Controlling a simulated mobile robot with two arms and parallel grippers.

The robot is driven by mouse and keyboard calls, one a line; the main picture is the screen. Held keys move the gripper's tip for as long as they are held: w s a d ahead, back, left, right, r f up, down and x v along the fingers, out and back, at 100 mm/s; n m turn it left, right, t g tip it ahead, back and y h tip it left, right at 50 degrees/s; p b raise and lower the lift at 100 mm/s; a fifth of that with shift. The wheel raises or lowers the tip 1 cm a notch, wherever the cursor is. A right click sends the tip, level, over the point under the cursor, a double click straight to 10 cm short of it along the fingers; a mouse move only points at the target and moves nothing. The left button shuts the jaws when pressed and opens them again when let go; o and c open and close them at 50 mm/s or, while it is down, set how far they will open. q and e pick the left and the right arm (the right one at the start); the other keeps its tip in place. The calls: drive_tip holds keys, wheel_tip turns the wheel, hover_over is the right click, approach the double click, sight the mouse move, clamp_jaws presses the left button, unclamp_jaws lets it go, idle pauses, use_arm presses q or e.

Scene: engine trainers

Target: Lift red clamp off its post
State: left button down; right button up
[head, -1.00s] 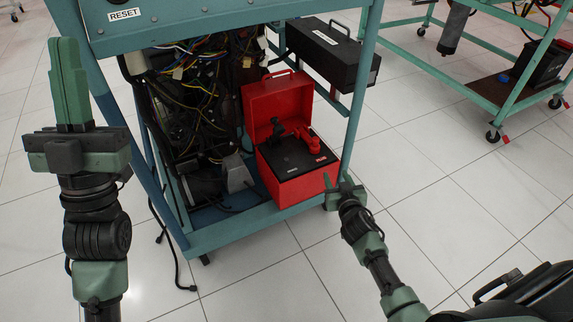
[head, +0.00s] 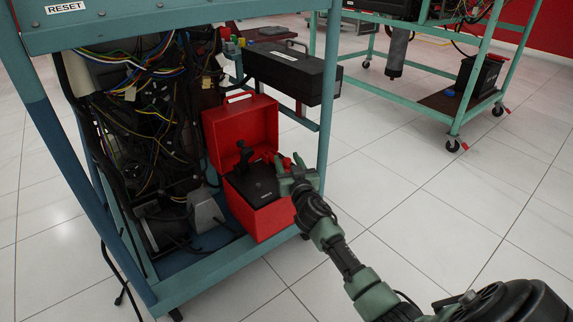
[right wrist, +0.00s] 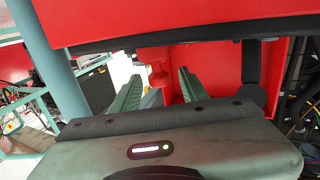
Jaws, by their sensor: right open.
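The red clamp (head: 286,162) is at the right side of the black top (head: 254,187) of an open red box, partly hidden by my right gripper. My right gripper (head: 291,171) is open beside the clamp. In the right wrist view, the red clamp (right wrist: 157,74) shows between and beyond the two green fingers, with the gripper (right wrist: 160,77) apart on both sides. Whether the fingers touch it is hard to tell. The post under the clamp is hidden. A black clamp (head: 244,157) stands to the left on the same top. My left gripper is out of view.
The red box (head: 268,218) sits on the lower shelf of a blue-green engine stand (head: 210,268), its lid raised behind. Wires and an engine crowd the left. A long black case (head: 290,72) is behind. Open tiled floor lies to the right.

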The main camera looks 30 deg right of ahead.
drive_tip(key=shift+w+d, duration=0.15)
drive_tip(key=shift+w, duration=0.25)
clamp_jaws()
idle(1.2)
